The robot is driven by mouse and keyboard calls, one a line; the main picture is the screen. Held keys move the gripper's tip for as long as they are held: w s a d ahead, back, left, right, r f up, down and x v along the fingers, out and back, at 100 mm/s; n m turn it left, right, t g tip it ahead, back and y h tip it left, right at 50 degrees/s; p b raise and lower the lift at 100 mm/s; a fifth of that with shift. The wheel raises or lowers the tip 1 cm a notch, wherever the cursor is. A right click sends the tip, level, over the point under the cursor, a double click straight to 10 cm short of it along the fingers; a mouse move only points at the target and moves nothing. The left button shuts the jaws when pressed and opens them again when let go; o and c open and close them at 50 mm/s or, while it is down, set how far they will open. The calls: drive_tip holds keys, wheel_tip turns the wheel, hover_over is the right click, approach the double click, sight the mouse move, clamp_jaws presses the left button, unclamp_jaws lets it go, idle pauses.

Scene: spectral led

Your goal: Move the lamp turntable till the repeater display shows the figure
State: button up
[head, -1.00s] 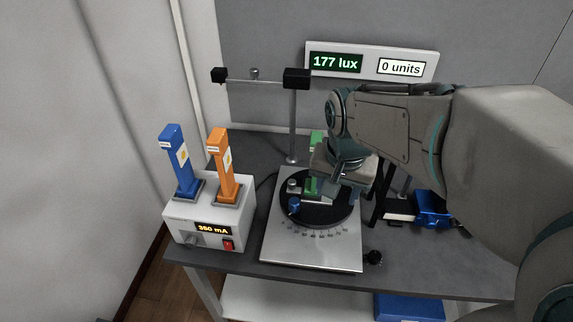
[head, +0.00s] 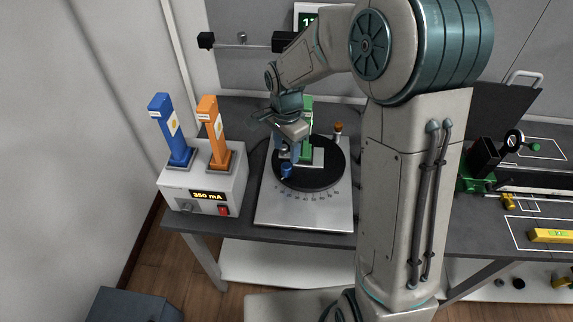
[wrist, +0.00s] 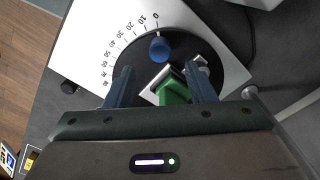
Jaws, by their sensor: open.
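The lamp turntable is a black disc (head: 325,178) on a silver plate (head: 300,213) with a degree scale. A blue knob (head: 286,171) stands near its left front rim, and a green lamp block (head: 307,128) rises behind. My gripper (head: 289,149) is over the disc's left part, pointing down. In the wrist view my gripper (wrist: 160,68) is open; its two blue fingers are apart, with the blue knob (wrist: 159,48) beyond and between them and the green block (wrist: 173,90) near the right finger. Contact cannot be told. The repeater display (head: 308,18) is mostly hidden by my arm.
A crossbar (head: 240,43) spans behind. An optical rail (head: 540,188) with parts lies at the right. My arm hides the middle right.

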sight(286, 166)
wheel_tip(286, 166, down, 8)
drive_tip(key=shift+r+p, duration=0.1)
drive_tip(key=shift+p, duration=0.2)
